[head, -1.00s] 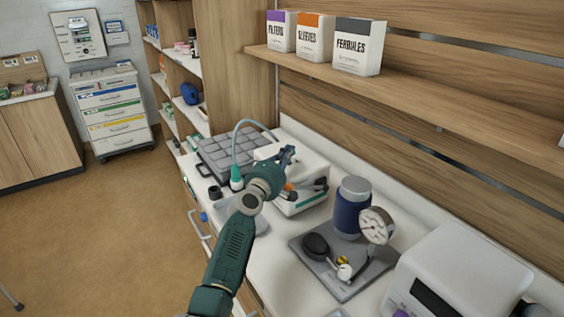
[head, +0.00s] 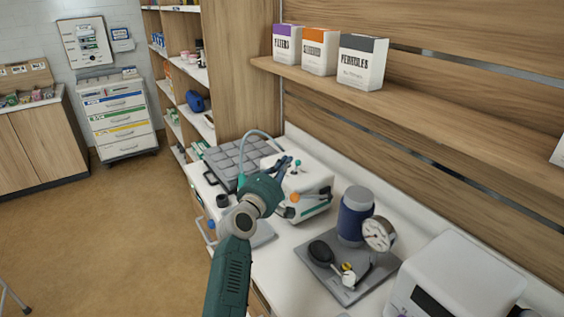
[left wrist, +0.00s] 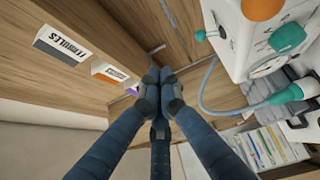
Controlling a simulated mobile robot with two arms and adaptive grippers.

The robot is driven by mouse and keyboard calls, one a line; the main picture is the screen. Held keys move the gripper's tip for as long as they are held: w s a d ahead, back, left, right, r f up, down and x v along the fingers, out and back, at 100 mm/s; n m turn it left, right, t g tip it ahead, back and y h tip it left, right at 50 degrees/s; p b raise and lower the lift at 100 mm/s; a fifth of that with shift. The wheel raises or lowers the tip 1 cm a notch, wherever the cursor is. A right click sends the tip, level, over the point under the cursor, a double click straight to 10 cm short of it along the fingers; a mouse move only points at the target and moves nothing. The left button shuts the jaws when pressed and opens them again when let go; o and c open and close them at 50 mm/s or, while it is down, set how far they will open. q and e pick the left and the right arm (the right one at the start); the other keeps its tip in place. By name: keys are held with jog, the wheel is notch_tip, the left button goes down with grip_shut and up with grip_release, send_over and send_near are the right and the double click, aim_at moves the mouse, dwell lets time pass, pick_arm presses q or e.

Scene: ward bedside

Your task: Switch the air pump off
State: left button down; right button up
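The air pump (head: 312,211) looks to be the white box on the counter, with an orange knob and dark parts at its front. A small teal-tipped lever (head: 297,163) stands up from its top. In the left wrist view the pump (left wrist: 235,40) is at upper right, and the teal-tipped lever (left wrist: 203,35) sticks out from its face. My left gripper (head: 284,164) is beside the lever in the head view, partly in front of the pump. In the left wrist view its fingers (left wrist: 160,88) meet with nothing between them, apart from the lever. My right gripper is not in view.
A grey plate (head: 340,285) with a blue canister (head: 355,215) and gauge (head: 378,233) stands to the right. A shelf (head: 430,105) with boxes overhangs the counter.

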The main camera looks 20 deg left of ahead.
pick_arm(q)
jog(key=s, duration=0.1)
jog(key=s+r, duration=0.1)
jog(key=shift+s+a+r, duration=0.1)
jog(key=shift+s+r, duration=0.2)
jog(key=shift+s, duration=0.1)
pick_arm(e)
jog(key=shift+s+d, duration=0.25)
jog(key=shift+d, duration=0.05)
pick_arm(q)
jog(key=shift+s, duration=0.1)
